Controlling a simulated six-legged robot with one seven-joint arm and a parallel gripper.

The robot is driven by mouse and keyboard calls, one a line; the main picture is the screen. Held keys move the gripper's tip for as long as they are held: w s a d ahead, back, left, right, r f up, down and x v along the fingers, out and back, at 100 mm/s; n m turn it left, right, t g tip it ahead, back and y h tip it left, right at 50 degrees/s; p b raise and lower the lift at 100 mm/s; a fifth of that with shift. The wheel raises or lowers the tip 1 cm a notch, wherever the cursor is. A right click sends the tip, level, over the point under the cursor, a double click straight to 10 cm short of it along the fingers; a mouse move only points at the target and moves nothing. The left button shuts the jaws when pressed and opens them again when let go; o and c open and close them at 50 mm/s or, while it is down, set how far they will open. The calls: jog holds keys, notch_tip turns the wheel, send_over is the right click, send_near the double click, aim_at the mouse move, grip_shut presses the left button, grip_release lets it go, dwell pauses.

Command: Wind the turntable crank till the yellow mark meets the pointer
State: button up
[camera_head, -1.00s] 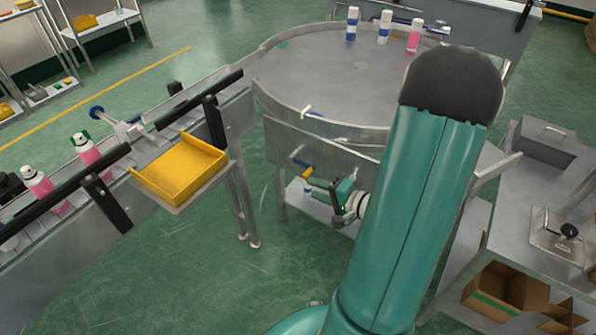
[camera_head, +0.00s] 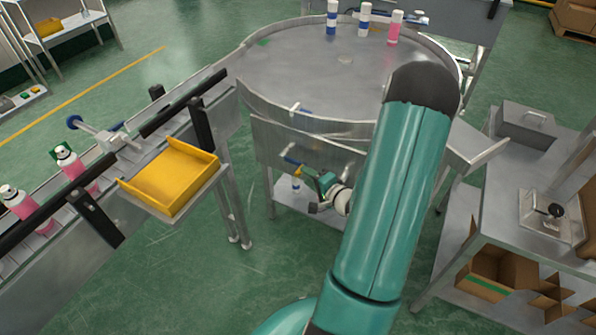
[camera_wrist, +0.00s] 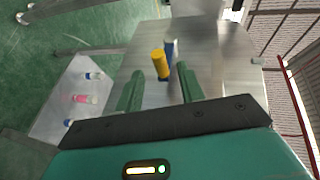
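The round grey turntable (camera_head: 300,75) stands at the back centre of the head view, with a green mark (camera_head: 262,42) at its left edge. A small white piece (camera_head: 299,109) sits on its near rim; I cannot tell if it is the pointer. No yellow mark is discernible on the turntable. The crank (camera_head: 290,160), small with blue and yellow parts, is on the front panel below. In the wrist view its yellow handle (camera_wrist: 159,65) stands between and slightly beyond my gripper's (camera_wrist: 160,72) two spread green fingers, with a gap on each side. A blue part (camera_wrist: 169,48) is behind it.
A steel bench (camera_head: 510,195) is on the right. Small cans (camera_wrist: 85,99) lie on a shelf below the crank.

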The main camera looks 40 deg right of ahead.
aim_at(301, 173)
jog(key=x, duration=0.5)
jog(key=shift+w, duration=0.2)
jog(key=shift+c, duration=0.2)
grip_shut()
